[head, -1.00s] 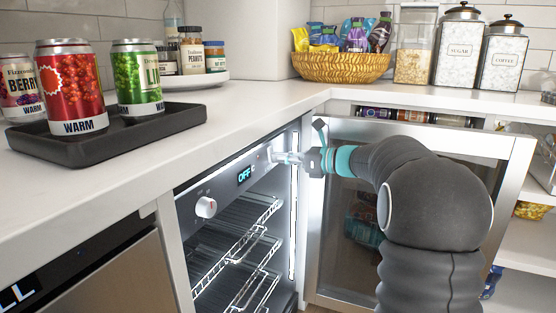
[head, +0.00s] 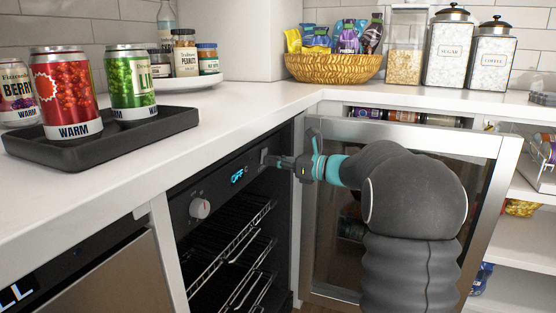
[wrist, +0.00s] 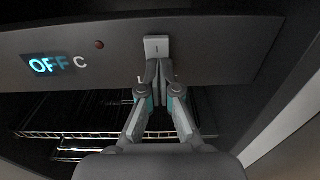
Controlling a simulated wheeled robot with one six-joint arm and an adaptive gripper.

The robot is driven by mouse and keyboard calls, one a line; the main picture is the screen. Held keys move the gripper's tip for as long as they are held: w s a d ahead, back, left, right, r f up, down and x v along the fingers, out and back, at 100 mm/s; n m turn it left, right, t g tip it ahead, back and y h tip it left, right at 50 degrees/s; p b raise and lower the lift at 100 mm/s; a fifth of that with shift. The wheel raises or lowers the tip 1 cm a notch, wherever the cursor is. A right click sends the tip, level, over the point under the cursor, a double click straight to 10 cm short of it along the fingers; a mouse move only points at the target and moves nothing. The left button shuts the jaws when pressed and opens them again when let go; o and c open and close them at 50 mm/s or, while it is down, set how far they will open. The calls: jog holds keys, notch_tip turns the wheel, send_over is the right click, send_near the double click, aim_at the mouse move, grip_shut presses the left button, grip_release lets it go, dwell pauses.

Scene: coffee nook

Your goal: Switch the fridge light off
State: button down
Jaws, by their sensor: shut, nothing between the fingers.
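The small fridge under the counter stands open, and its inside with wire racks (head: 232,250) is dark. Its control panel (head: 222,188) carries a round white knob (head: 200,208) and a lit display reading OFF (head: 238,177). In the wrist view the display (wrist: 48,64) is at the left, and a small light-grey rocker switch (wrist: 157,46) sits at the panel's upper middle. My gripper (head: 272,160) is shut and empty. Its fingertips (wrist: 158,70) are at the lower part of the switch and seem to touch it. They partly hide its lower edge.
The open glass fridge door (head: 335,235) stands right of and behind my arm. On the counter above are a black tray (head: 110,142) with several cans, a wicker basket (head: 333,68) and white canisters (head: 450,52). Open shelves (head: 520,240) are at the right.

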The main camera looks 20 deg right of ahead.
jog(key=f+p+v, duration=0.1)
jog(key=f+v, duration=0.1)
jog(key=v, duration=1.2)
